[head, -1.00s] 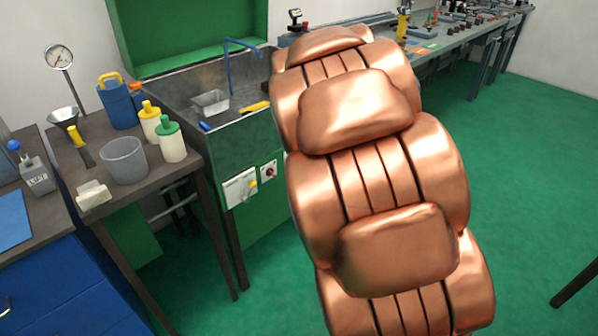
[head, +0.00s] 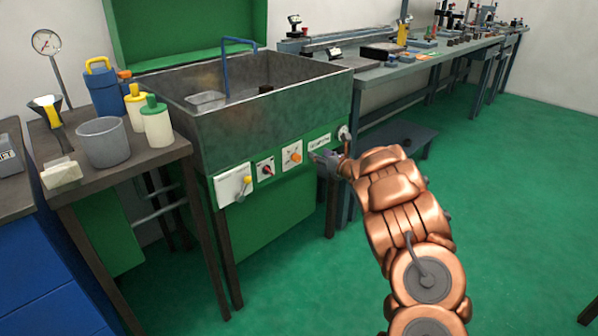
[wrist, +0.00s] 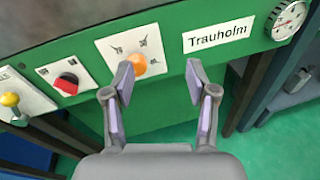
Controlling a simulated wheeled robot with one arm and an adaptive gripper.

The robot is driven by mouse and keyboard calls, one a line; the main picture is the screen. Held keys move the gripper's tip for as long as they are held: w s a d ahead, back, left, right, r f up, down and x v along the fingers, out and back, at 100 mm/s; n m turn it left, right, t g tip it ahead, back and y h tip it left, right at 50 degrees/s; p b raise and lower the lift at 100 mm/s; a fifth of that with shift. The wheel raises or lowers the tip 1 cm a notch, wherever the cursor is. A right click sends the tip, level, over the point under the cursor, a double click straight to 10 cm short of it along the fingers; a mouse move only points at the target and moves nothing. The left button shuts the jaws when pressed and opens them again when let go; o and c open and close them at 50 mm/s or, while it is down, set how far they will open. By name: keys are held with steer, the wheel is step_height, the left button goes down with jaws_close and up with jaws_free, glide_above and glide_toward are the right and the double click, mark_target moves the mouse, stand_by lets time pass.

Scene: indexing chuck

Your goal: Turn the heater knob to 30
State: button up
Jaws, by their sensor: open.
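An orange knob (head: 295,157) sits on a white plate with dark marks on the green front of the sink unit. I take it to be the heater knob; the marks are too small to read. In the wrist view the knob (wrist: 137,64) lies beyond my open gripper (wrist: 160,79), close to the left fingertip in the picture. The space between the fingers looks empty, and I cannot tell whether the left finger touches the knob. In the head view my gripper (head: 326,160) is just right of the knob, in front of the panel.
A red switch (wrist: 67,84) and a yellow-handled lever (wrist: 10,101) are left of the knob. A "Trauholm" label (wrist: 219,36) and a round gauge (wrist: 287,20) are to its right. The metal sink (head: 215,130) is above. Green floor is open at right.

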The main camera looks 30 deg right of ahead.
mark_target(299, 160)
step_height(299, 160, down, 4)
steer(key=a+n+t+y+b, duration=0.1)
steer(key=a+n+y+b, duration=0.1)
steer(key=a+n+y, duration=0.15)
steer(key=shift+d+x, duration=0.15)
steer(key=shift+x, duration=1.55)
steer(key=shift+d+x, duration=0.2)
steer(key=shift+x, duration=1.45)
steer(key=shift+w, duration=0.1)
jaws_close()
steer(key=shift+f, duration=0.15)
